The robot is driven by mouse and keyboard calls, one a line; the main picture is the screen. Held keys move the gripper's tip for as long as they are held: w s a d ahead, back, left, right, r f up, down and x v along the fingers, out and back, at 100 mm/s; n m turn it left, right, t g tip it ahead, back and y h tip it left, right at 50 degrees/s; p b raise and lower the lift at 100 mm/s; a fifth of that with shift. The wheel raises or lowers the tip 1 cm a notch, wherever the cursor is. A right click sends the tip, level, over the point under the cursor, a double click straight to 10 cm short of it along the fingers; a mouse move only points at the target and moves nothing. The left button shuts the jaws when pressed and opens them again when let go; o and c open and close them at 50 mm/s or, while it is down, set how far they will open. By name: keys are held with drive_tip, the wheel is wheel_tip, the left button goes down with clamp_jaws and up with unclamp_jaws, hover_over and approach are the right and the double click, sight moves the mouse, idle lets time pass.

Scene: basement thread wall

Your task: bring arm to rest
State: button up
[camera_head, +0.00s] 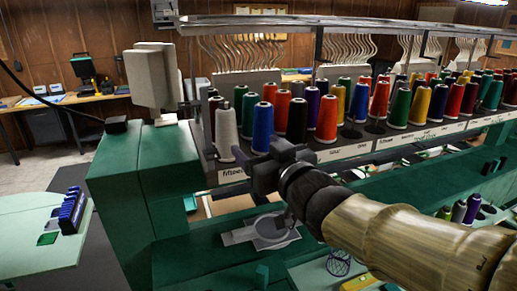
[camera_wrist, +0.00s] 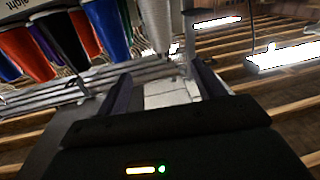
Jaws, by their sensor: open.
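My gripper (camera_head: 262,165) is at the end of my outstretched arm, in front of the rack of thread cones in the head view. In the wrist view, my gripper (camera_wrist: 160,85) has its two dark fingers apart with nothing held between them. A grey-white cone (camera_wrist: 155,25) shows beyond the fingertips there. In the head view, a pale cone (camera_head: 227,132) and a blue cone (camera_head: 263,127) stand on the rack just behind and left of my gripper. Whether the gripper touches any cone is hard to tell, but it looks apart from them.
A green machine body (camera_head: 120,200) stands left of the arm, with a grey box (camera_head: 150,75) above it. A metal rail (camera_head: 300,22) runs over the cones. Below my gripper lies a grey round fixture (camera_head: 265,232). A pale green table (camera_head: 30,235) is at far left.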

drive_tip(key=shift+f, duration=0.1)
drive_tip(key=d+f+m+g+h, duration=0.2)
drive_tip(key=d+f+g+h, duration=0.1)
drive_tip(key=f, duration=0.5)
drive_tip(key=d+f+m+g+h, duration=0.15)
drive_tip(key=d+f, duration=0.25)
drive_tip(key=f, duration=0.5)
drive_tip(key=s+d+f+m+g+h, duration=0.1)
drive_tip(key=s+d+f+g+h, duration=0.1)
drive_tip(key=s+f+g, duration=0.7)
wheel_tip(320, 180, down, 6)
drive_tip(key=shift+s+d+m, duration=0.35)
drive_tip(key=shift+s+d, duration=0.55)
drive_tip(key=shift+s, duration=0.2)
